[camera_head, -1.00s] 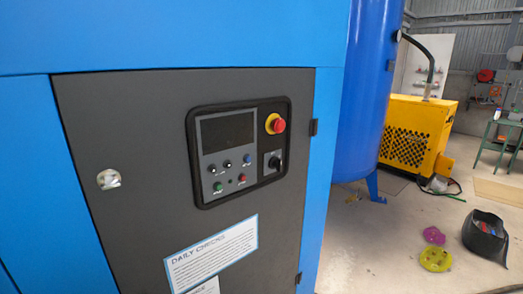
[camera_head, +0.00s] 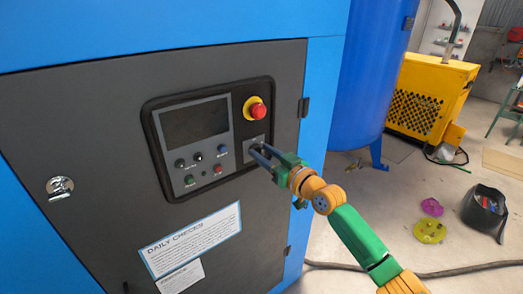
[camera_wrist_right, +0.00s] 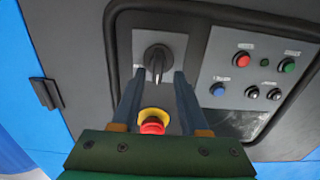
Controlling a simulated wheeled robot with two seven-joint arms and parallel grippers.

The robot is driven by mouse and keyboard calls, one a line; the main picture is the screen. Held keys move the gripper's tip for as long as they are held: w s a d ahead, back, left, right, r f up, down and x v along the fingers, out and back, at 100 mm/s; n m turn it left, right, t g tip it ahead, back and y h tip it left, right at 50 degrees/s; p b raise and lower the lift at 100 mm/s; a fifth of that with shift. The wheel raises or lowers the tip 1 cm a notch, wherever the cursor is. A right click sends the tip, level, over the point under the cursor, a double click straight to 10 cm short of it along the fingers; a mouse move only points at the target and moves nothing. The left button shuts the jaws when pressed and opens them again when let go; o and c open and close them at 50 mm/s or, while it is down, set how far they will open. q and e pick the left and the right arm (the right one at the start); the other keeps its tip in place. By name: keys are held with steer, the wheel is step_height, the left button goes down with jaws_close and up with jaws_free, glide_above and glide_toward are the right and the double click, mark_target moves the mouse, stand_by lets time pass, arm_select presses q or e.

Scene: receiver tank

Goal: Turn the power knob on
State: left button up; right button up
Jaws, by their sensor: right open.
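The power knob is a black rotary knob on a light plate in the control panel (camera_head: 210,135). In the right wrist view the knob (camera_wrist_right: 157,60) shows clearly, just beyond and between the fingertips. My right gripper (camera_head: 258,150) comes in from the lower right in the head view, its fingers at the panel's lower right, hiding the knob there. In the right wrist view its two fingers (camera_wrist_right: 155,82) are spread apart on either side of the knob's lower part; I cannot tell whether they touch it. My left gripper is not in view.
A red emergency stop (camera_head: 257,109) on a yellow ring sits just above the knob. Small coloured buttons (camera_head: 190,180) and a dark screen (camera_head: 194,124) are to the left. A blue tank (camera_head: 368,80) stands right of the blue cabinet. A black hose (camera_head: 420,272) lies on the floor.

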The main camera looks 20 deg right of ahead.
steer(key=shift+w+d, duration=0.15)
steer(key=shift+w, duration=0.15)
steer(key=shift+s, duration=0.1)
jaws_close()
steer(key=shift+m, duration=0.3)
steer(key=shift+w+d+f+m+p, duration=0.15)
steer(key=shift+f+m+p, duration=0.15)
steer(key=shift+m, duration=2.55)
steer(key=shift+d+f+m+p, duration=0.2)
steer(key=shift+m+p, duration=0.05)
steer(key=shift+m, duration=2.65)
steer(key=shift+w+d+f+m+p, duration=0.15)
steer(key=shift+f+m+p, duration=0.15)
steer(key=shift+m, duration=2.55)
steer(key=shift+s, duration=0.1)
